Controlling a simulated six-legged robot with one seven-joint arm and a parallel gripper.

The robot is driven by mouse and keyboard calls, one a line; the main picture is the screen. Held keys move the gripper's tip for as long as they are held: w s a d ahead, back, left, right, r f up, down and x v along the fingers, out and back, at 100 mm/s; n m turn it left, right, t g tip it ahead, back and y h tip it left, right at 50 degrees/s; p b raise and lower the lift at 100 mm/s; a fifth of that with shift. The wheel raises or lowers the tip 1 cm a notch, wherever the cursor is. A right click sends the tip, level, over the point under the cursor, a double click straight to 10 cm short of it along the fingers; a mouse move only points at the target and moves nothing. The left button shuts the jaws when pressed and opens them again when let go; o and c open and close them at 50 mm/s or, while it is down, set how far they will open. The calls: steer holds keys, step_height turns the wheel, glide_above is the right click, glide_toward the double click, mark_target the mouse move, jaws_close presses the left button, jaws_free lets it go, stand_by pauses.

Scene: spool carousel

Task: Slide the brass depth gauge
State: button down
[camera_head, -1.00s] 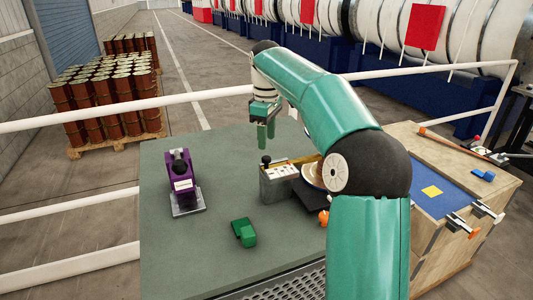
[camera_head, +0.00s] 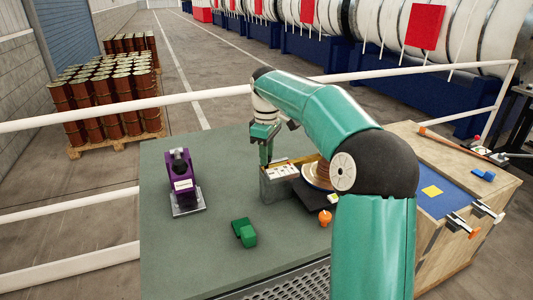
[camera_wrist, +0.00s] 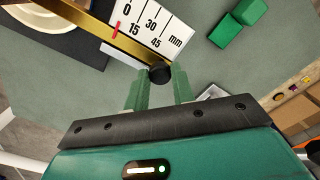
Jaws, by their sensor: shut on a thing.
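The brass depth gauge shows in the wrist view as a brass bar (camera_wrist: 88,28) running diagonally along a white millimetre scale (camera_wrist: 150,28), with a red mark near 0. A black knob (camera_wrist: 160,72) is at the bar's near end. My gripper (camera_wrist: 160,82) is shut on this knob, its green fingers on either side. In the head view my gripper (camera_head: 265,160) is down at the left end of the grey gauge block (camera_head: 277,188). There the knob is hidden by the fingers.
A spool (camera_head: 318,174) on a black base stands right of the gauge block. Green blocks (camera_head: 244,233) lie in front, and a purple device (camera_head: 181,180) stands at the left. An orange object (camera_head: 325,217) is near the base. The green table (camera_head: 190,255) is clear at front left.

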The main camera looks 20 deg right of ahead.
steer(key=a, duration=0.7)
steer(key=shift+a, duration=0.25)
steer(key=c, duration=1.2)
jaws_free()
steer(key=shift+a, duration=0.15)
steer(key=r, duration=1.3)
steer(key=shift+d+r, duration=0.2)
steer(key=shift+r, duration=0.2)
